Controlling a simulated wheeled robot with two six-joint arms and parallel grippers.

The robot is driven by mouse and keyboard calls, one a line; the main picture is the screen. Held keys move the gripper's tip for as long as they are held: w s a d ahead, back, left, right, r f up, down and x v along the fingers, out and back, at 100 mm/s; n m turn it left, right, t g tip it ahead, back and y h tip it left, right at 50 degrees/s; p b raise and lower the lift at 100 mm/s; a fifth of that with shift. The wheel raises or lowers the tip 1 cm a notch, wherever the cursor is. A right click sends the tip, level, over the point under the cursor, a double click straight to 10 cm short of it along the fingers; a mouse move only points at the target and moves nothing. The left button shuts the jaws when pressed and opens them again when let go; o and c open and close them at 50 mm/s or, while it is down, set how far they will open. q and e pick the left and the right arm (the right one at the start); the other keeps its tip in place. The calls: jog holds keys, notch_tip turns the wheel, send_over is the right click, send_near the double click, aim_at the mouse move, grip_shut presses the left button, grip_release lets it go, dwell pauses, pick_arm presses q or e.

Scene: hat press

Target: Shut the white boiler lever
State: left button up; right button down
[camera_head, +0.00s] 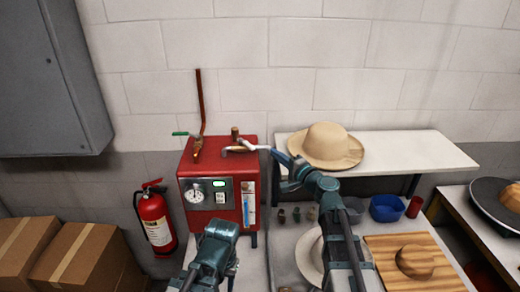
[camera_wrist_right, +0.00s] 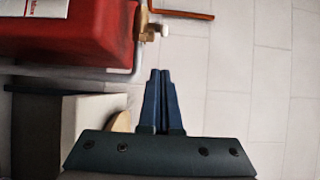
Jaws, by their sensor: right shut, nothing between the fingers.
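The red boiler (camera_head: 226,176) stands against the wall. On its top right is a brass valve fitting (camera_head: 235,133) with a white lever (camera_head: 247,145), which points right toward my right gripper. My right gripper (camera_head: 277,155) is shut and empty, just right of the lever's end; contact cannot be told in the head view. In the right wrist view, the closed blue fingers (camera_wrist_right: 160,75) lie a little below the lever's whitish end (camera_wrist_right: 153,36), with a small gap visible. My left arm shows at the bottom of the head view, but its fingertips do not.
A green-handled valve (camera_head: 185,134) and copper pipe (camera_head: 201,101) are at the boiler's left. A felt hat (camera_head: 325,146) sits on the white shelf (camera_head: 425,147) to the right. A fire extinguisher (camera_head: 155,221) stands left of the boiler.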

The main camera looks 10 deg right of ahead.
aim_at(247, 145)
jog(key=d+n+g+y, duration=0.2)
jog(key=d, duration=0.3)
jog(key=shift+y, duration=0.3)
jog(key=w+a, duration=0.1)
jog(key=a, duration=0.2)
jog(key=w+a, duration=0.2)
jog(key=a, duration=0.1)
jog(key=w+a, duration=0.2)
jog(key=a, duration=0.2)
jog(key=shift+w, duration=0.2)
jog(key=shift+s+a+m+t+h, duration=0.25)
jog(key=shift+s+m+t+h, duration=0.15)
jog(key=shift+t+h, duration=0.1)
